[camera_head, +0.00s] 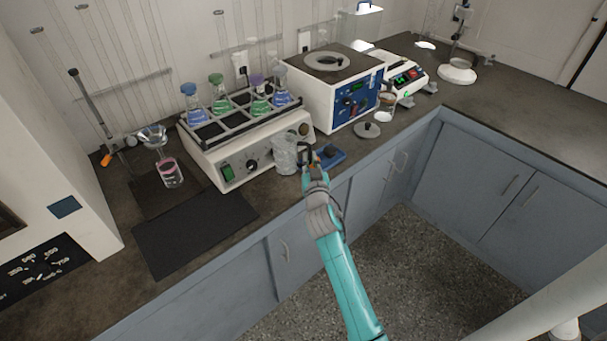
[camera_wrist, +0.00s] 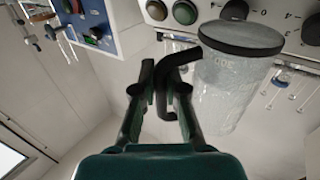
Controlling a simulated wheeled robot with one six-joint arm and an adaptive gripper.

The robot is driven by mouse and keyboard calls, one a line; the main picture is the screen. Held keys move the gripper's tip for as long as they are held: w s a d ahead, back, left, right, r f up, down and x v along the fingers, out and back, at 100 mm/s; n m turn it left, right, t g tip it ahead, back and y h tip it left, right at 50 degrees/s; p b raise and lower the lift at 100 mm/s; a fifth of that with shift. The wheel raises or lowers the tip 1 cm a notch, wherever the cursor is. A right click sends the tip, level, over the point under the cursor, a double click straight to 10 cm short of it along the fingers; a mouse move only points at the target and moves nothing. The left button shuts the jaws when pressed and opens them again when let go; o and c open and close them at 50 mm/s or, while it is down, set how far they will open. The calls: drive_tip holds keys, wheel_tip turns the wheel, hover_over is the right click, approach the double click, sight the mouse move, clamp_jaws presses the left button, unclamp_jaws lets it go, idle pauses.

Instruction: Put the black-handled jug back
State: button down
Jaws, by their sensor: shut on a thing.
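The jug (camera_wrist: 232,80) shows there beside the fingers.
A dark mat (camera_head: 190,232) lies bare at the left front. A blue item (camera_head: 329,157) lies just right of my gripper. The blue-fronted white machine (camera_head: 335,92), a round dark lid (camera_head: 367,130) and a balance (camera_head: 402,76) are farther right.

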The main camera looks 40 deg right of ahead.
drive_tip(key=shift+f, duration=2.85)
drive_tip(key=shift+f, duration=0.1)
drive_tip(key=c, duration=1.2)
unclamp_jaws()
drive_tip(key=v, duration=1.2)
drive_tip(key=shift+s, duration=0.1)
